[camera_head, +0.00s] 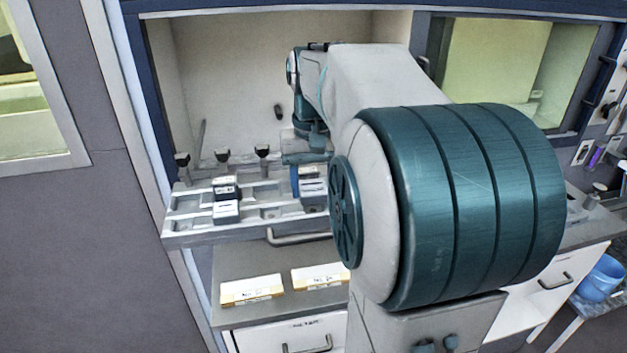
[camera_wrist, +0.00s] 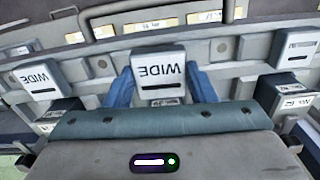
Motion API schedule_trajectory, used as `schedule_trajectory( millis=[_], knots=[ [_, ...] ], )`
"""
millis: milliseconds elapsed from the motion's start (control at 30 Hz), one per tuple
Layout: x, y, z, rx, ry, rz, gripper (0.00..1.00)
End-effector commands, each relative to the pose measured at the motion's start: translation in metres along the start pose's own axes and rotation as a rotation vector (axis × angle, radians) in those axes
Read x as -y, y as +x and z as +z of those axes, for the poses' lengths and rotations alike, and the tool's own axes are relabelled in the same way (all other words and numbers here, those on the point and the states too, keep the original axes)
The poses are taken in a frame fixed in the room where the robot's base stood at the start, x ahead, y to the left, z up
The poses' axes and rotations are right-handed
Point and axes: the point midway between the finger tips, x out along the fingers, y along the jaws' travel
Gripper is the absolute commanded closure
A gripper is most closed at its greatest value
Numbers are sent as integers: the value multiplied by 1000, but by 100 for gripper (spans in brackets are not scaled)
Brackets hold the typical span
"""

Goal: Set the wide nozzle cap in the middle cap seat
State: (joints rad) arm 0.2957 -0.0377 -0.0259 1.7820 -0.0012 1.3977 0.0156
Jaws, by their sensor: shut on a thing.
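My gripper (camera_wrist: 160,88) has its blue fingers on both sides of a white cap marked WIDE (camera_wrist: 158,72) and is shut on it. A second cap marked WIDE (camera_wrist: 38,78) stands to the left in the wrist view. My arm hides the rack's right end in the head view.
Another white cap (camera_head: 226,211) and a dark-topped piece (camera_head: 225,188) sit left on the rack. Black-topped posts (camera_head: 222,157) line its back.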

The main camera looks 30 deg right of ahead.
Motion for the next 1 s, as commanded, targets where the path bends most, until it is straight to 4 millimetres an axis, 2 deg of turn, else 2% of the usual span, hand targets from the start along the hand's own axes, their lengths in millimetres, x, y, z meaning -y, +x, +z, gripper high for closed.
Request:
schedule_trajectory(
  millis=[1000],
  knots=[
    [1, 1, 2, -1, -41, 0, 77]
  ],
)
